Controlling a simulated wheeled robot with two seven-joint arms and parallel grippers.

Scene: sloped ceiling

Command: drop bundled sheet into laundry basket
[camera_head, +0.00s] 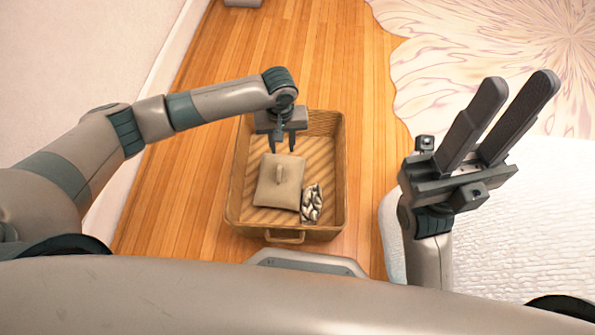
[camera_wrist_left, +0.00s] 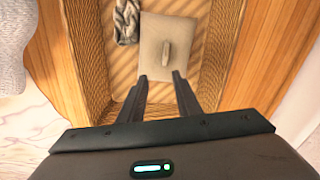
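The laundry basket (camera_head: 236,190) is a rectangular woven basket on the wood floor, in the middle of the head view. A flat beige folded bundle with a small loop on top (camera_head: 279,183) lies inside it; I take this for the bundled sheet. It also shows in the left wrist view (camera_wrist_left: 155,55). My left gripper (camera_head: 284,150) is above the basket, pointing down, with its fingers apart and nothing between them. In the left wrist view its fingertips (camera_wrist_left: 158,77) appear near the bundle's edge. My right gripper (camera_head: 522,85) is raised at the right, fingers apart and empty.
A small patterned dark-and-white cloth (camera_head: 312,203) lies in the basket beside the bundle; the left wrist view shows it too (camera_wrist_left: 127,21). A white textured bed or cushion (camera_head: 530,225) is at the right. A patterned rug (camera_head: 490,50) lies behind it. Wood floor surrounds the basket.

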